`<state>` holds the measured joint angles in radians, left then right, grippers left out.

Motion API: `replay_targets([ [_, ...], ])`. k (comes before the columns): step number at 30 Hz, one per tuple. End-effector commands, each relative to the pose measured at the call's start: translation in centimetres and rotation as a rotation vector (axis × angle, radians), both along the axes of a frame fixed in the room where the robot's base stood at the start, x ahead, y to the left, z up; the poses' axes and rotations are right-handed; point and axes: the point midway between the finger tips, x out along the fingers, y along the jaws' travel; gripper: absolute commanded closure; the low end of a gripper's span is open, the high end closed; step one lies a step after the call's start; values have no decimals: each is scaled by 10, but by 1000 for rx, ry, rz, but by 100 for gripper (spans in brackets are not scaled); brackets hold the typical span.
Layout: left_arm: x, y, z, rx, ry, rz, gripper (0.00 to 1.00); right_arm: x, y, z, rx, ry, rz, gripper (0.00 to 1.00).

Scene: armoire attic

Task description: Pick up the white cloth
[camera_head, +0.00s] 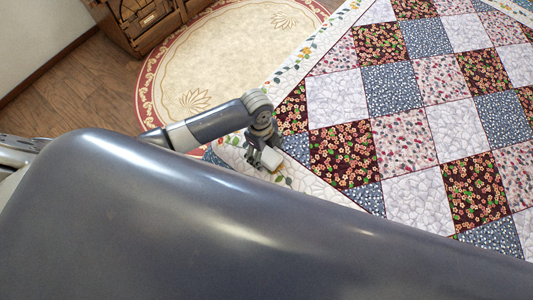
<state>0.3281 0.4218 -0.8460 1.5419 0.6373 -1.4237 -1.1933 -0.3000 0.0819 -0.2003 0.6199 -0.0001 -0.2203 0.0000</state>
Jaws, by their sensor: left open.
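My left gripper (264,160) is at the end of the arm coming in from the left, low over the border of the patchwork quilt. It points down and is open. No other white cloth stands out in view. My right gripper is not in view.
The patchwork quilt (404,137) covers the right side. A round cream rug (226,62) with a red border lies on the wooden floor (64,101). A carved wooden cabinet (143,20) stands at the top left beside a pale wall (38,30). My own grey body hides the foreground.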

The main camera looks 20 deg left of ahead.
Motion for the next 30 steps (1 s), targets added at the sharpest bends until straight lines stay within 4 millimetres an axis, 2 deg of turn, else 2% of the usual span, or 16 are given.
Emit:
replay_targets([
  [8,0,0,-4,1,0,-1,27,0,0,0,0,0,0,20],
  [14,0,0,-4,1,0,0,70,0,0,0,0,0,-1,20],
  [17,0,0,-4,1,0,0,71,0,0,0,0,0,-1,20],
  [18,0,0,-4,1,0,0,74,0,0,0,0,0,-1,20],
  [30,0,0,3,-1,-2,0,74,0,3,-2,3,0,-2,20],
])
